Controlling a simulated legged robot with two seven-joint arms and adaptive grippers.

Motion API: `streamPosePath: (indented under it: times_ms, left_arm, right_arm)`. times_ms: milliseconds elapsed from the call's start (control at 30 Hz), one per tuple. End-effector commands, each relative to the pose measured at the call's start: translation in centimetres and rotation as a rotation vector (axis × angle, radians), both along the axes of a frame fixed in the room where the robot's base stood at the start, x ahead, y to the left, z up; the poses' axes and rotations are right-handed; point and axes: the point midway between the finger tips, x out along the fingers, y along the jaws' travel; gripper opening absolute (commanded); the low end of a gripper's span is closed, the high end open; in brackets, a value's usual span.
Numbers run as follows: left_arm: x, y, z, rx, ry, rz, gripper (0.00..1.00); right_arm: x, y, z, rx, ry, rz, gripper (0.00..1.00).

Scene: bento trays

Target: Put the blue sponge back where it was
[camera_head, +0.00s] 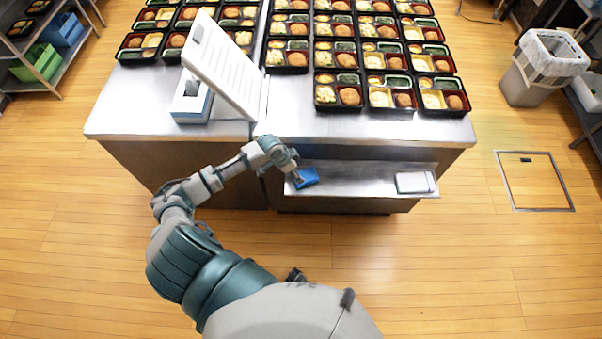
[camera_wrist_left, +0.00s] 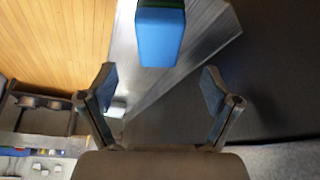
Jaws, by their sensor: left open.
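The blue sponge (camera_head: 306,178) lies near the left end of the low metal shelf on the front of the counter. In the left wrist view the sponge (camera_wrist_left: 161,38) shows a blue face with a dark green layer at the top edge of the picture. My left gripper (camera_head: 296,177) is at the left side of the sponge in the head view. In the wrist view its two fingers (camera_wrist_left: 158,78) are spread apart with nothing between them, and the sponge lies ahead beyond the fingertips. My right gripper does not show.
The low metal shelf (camera_head: 360,182) also holds a whitish flat block (camera_head: 415,182) at its right end. Many bento trays (camera_head: 338,92) cover the counter (camera_head: 290,122). A white panel device (camera_head: 225,70) stands on its left. A bin (camera_head: 543,70) stands at right. The shelf's middle is clear.

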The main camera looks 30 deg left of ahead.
Motion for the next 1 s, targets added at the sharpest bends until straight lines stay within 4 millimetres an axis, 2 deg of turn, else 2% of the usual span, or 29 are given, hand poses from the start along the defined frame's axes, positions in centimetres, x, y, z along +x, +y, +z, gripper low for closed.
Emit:
streamPosePath:
  times_ms: [100, 300, 867, 967, 1000]
  left_arm:
    - [-0.7, 0.5, 2.0, 0.001, 0.001, -0.001, 0.88]
    - [-1.2, 0.8, 3.4, 0.000, 0.002, -0.002, 0.88]
    - [-1.3, 0.6, 3.4, -0.001, 0.003, -0.002, 0.88]
    - [-2.4, -0.8, 2.5, -0.004, 0.013, -0.013, 0.88]
    - [-3.3, -2.1, 1.8, -0.008, 0.018, -0.021, 0.88]
  right_arm:
    - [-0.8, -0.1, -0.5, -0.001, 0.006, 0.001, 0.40]
    - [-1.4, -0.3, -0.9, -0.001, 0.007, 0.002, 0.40]
    - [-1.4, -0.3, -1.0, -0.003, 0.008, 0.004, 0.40]
    - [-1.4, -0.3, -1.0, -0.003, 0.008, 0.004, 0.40]
    - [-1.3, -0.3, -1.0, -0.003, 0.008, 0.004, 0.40]
